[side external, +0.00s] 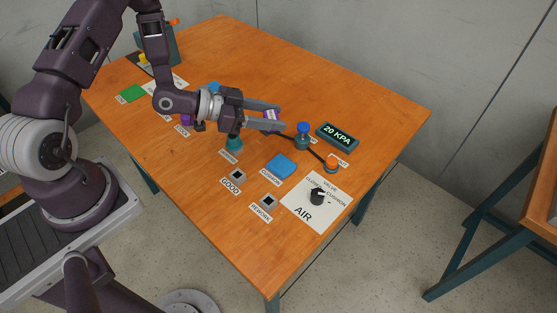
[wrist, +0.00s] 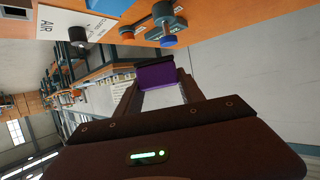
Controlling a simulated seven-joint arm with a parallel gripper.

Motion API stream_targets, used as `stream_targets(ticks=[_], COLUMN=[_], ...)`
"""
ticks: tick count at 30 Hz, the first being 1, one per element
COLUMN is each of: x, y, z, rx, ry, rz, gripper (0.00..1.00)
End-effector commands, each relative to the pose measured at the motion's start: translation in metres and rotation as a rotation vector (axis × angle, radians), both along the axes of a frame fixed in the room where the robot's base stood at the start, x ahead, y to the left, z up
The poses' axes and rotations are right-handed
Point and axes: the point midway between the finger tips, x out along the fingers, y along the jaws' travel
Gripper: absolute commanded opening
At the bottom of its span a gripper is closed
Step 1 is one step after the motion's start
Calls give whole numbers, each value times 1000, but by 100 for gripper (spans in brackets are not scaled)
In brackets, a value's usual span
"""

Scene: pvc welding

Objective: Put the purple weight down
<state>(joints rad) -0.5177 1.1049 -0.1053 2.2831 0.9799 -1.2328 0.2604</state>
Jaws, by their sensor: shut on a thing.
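The purple weight (wrist: 160,77) is between the fingers of my gripper (wrist: 161,92) in the wrist view. In the side external view my gripper (side external: 270,121) is shut on the purple weight (side external: 270,114), with only a small part of it showing between the fingers. It is held above the wooden table (side external: 390,110), left of the blue-topped fitting. The gap to the table below it is hard to judge.
A display reading 20 KPA (side external: 337,137), a blue-topped fitting (side external: 303,130) and an orange-topped part (side external: 332,162) stand to the right. A blue cushion (side external: 281,164), small GOOD (side external: 238,175) and REWORK (side external: 269,202) blocks, and a black valve knob (side external: 318,196) lie nearer. The right table edge is clear.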

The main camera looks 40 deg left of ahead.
Motion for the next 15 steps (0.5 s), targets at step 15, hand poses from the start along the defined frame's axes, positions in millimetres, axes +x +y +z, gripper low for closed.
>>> stream_targets(ticks=[15], x=[-11], y=[-46], z=[-65], rx=[16], ry=[-1], rz=[-175], gripper=[0])
